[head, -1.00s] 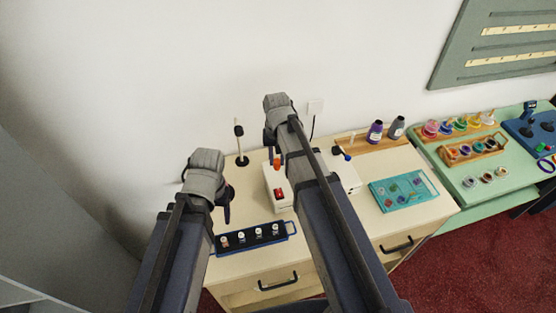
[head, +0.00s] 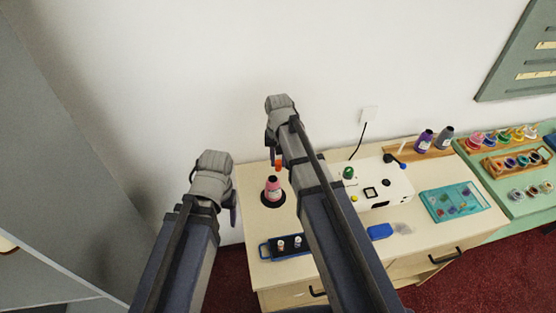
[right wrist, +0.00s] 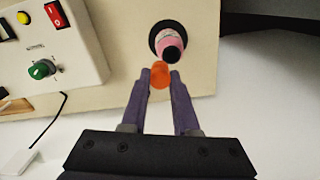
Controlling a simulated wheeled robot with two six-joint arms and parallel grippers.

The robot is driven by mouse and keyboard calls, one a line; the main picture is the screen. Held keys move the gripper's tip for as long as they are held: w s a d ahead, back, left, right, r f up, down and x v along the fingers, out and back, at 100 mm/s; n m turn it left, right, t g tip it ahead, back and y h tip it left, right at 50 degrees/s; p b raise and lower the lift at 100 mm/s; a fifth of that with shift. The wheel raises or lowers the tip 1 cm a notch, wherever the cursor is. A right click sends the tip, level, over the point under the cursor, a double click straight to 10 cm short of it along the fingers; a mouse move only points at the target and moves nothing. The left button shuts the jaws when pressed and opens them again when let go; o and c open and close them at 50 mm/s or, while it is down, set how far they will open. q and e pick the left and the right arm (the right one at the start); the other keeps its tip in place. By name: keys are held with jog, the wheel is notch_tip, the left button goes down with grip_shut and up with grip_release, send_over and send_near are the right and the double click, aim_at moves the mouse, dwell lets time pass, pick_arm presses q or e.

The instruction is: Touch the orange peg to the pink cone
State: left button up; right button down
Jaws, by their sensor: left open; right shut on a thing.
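The orange peg (head: 278,163) is held by my right gripper (right wrist: 160,78), its rounded orange end (right wrist: 160,73) between the fingertips. The pink cone (head: 272,188), with a dark top, stands on a round black base at the left end of the cream counter. In the right wrist view the pink cone (right wrist: 168,36) is just beyond the peg. In the head view the peg appears just above the cone; whether they touch cannot be told. My left gripper (head: 233,205) is open and empty, left of the cone, its fingertips partly hidden.
A white box (head: 385,185) with a green knob and buttons stands right of the cone. A blue tray (head: 264,250) with small bottles lies in front, partly behind my right arm. A teal case (head: 455,200) and a blue block (head: 380,231) lie to the right.

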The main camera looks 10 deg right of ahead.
aim_at(278, 170)
jog(key=shift+a+f+b, duration=0.1)
jog(key=shift+f+b, duration=0.25)
jog(key=shift+f, duration=0.15)
jog(key=shift+f+b, duration=1.55)
jog(key=shift+f+b, duration=0.45)
jog(key=shift+b, duration=0.05)
dwell(0.5)
jog(key=shift+r+p, duration=2.55)
jog(key=shift+p, duration=0.05)
